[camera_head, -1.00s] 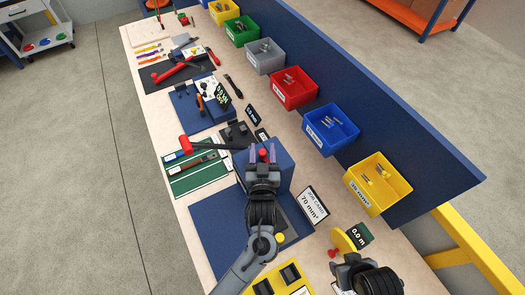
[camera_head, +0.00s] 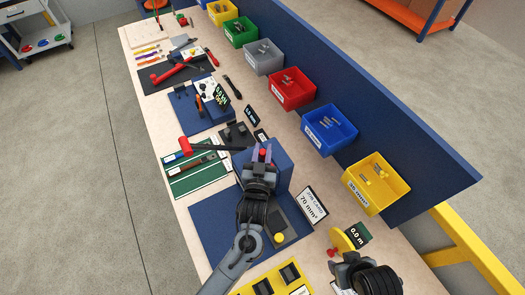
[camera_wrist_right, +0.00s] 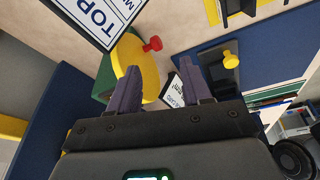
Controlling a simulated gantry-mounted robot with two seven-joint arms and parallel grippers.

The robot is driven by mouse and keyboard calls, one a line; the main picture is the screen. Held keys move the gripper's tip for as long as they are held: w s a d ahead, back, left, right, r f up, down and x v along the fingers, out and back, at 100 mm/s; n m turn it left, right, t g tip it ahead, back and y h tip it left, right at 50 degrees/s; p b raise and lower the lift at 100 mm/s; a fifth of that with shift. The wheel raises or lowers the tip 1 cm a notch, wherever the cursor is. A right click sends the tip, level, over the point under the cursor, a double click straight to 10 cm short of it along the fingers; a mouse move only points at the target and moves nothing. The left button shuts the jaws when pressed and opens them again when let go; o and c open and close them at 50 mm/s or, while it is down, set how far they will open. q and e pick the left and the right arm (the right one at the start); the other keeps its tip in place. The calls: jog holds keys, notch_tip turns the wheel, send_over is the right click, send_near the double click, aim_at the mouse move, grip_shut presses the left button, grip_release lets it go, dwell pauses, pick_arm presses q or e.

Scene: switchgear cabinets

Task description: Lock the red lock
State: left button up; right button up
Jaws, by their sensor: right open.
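A red knob (camera_head: 263,152), which looks like the red lock, shows at the blue box (camera_head: 282,172) on the bench. My left gripper (camera_head: 263,154) is at this box, with its two purple fingers on either side of the knob. I cannot tell whether they touch it. The gripper hides the lower part of the knob. My right gripper (camera_head: 345,266) is low at the right, near the yellow disc; in the right wrist view its fingers (camera_wrist_right: 160,88) stand wide apart with nothing held between them.
A yellow disc (camera_wrist_right: 128,57) with a second red knob (camera_wrist_right: 153,43) is near my right gripper. A yellow knob (camera_head: 279,237) stands on a dark block. A job card (camera_head: 313,204) stands right of the box. A red-handled tool (camera_head: 186,146) lies left. Bins line the back panel.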

pick_arm(q)
jog(key=o, duration=0.4)
jog(key=s, duration=0.3)
jog(key=s+a+b, duration=0.1)
jog(key=s, duration=0.6)
jog(key=shift+s+a, duration=0.2)
jog(key=shift+s, duration=0.15)
